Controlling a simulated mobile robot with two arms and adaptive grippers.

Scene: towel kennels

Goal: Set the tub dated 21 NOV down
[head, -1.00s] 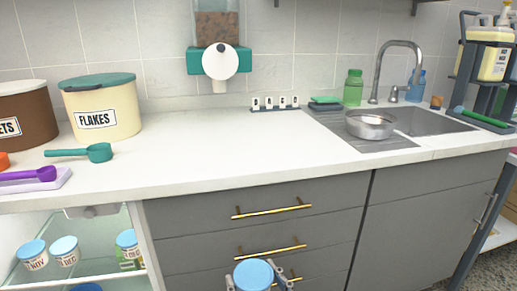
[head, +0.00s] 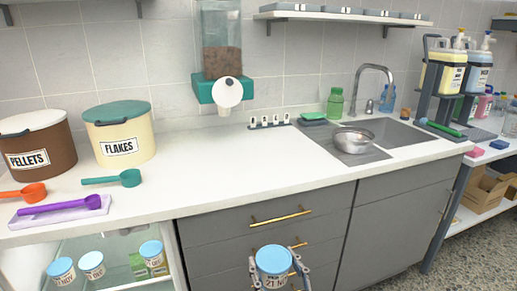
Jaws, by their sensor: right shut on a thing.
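The tub dated 21 NOV (head: 274,264) has a blue lid and a white label on which "21 N" can be read. My right gripper (head: 276,268) is shut on its sides and holds it upright at the bottom of the head view, in front of the grey drawers. The tub appears lower than the white worktop (head: 225,190). My left gripper is not in view.
The worktop's middle is clear.

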